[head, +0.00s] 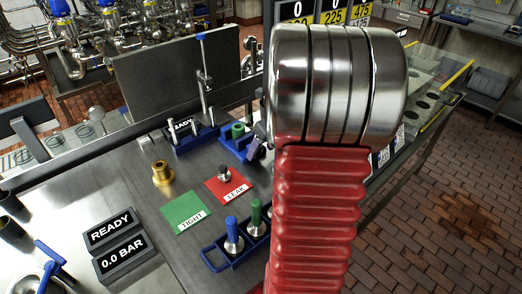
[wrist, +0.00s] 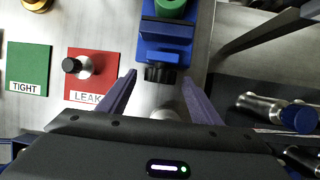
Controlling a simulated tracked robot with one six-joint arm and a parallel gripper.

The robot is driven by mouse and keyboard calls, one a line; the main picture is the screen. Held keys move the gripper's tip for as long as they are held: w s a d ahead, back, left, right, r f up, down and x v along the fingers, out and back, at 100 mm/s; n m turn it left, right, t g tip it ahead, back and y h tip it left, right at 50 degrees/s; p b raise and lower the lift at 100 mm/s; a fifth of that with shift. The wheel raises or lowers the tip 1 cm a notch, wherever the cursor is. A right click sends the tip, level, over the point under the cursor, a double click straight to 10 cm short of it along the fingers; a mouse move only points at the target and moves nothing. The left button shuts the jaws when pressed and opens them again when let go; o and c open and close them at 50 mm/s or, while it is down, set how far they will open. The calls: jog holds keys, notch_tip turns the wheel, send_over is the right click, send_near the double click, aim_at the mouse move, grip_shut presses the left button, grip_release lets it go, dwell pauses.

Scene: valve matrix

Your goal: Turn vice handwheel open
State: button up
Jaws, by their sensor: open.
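The blue vice (wrist: 165,40) stands on the metal bench with a green piece (wrist: 171,8) in it. Its black handwheel (wrist: 160,73) is at the vice's near end in the wrist view. My gripper (wrist: 159,80) is open, its two purple fingers apart with the handwheel between their tips as seen in that view. I cannot tell whether either finger touches it. In the head view the vice (head: 235,147) shows left of my arm, and the handwheel cannot be made out.
A red LEAK mat (head: 226,190) with a small black-topped fitting and a green TIGHT mat (head: 186,212) lie left of the vice. A brass fitting (head: 162,173) stands beyond the green mat. A blue rack (head: 216,262) holds blue- and green-handled items. A READY display (head: 110,228) sits front left.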

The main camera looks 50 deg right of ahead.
jog(key=shift+w+f, duration=0.25)
jog(key=shift+f, duration=0.3)
jog(key=shift+c, duration=0.5)
jog(key=c, duration=0.9)
